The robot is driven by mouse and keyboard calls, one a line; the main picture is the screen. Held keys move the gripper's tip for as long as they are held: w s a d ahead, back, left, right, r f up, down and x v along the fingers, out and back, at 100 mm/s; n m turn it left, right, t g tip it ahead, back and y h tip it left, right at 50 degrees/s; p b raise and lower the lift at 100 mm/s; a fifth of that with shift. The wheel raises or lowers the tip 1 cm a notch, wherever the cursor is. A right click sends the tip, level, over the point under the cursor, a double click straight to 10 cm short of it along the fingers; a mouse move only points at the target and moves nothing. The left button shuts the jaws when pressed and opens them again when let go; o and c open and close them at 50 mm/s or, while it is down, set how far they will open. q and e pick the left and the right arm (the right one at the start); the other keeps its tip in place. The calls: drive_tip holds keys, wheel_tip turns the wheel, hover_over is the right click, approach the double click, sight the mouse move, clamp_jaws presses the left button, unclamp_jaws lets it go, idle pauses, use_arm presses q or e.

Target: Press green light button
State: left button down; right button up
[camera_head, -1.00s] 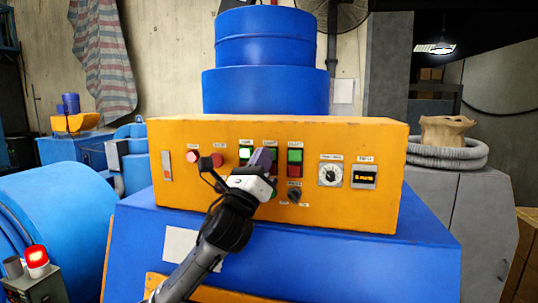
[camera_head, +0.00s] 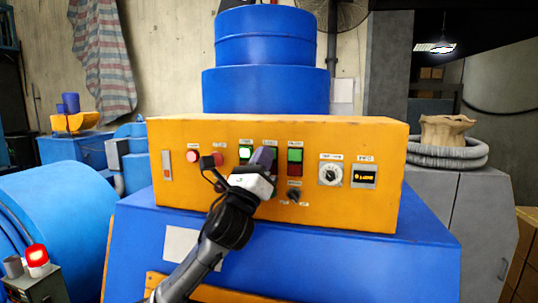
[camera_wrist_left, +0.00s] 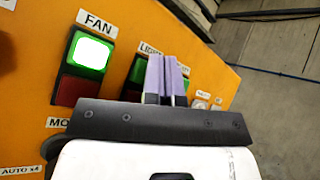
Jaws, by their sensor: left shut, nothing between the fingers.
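The orange control panel (camera_head: 350,210) carries several buttons. The light button pair sits in the middle, and its green button (camera_wrist_left: 138,68) shows in the left wrist view under a "LIGHT" label, partly hidden by my fingers. My left gripper (camera_head: 264,157) is shut and empty, with its purple fingertips in front of the light pair. In the left wrist view the shut fingers (camera_wrist_left: 168,75) overlap the right part of that button; I cannot tell whether they touch it. The green button looks dark there. My right gripper is not in view.
The fan button (camera_head: 246,152) to the left is lit green, with a red one below it. Another green button (camera_head: 295,155) is to the right, above a rotary switch (camera_head: 294,195). A dial (camera_head: 330,174) and a small display (camera_head: 364,176) are further right.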

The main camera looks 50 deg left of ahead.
use_arm(q)
drive_tip(key=shift+w+a, duration=0.1)
drive_tip(key=shift+w, duration=0.05)
idle(0.5)
drive_tip(key=shift+s+d, duration=0.55)
drive_tip(key=shift+s, duration=0.15)
drive_tip(key=shift+s+d, duration=0.1)
drive_tip(key=shift+s+d, duration=0.75)
drive_tip(key=shift+s, duration=0.2)
drive_tip(key=shift+s+d, duration=0.75)
drive_tip(key=shift+s, duration=0.15)
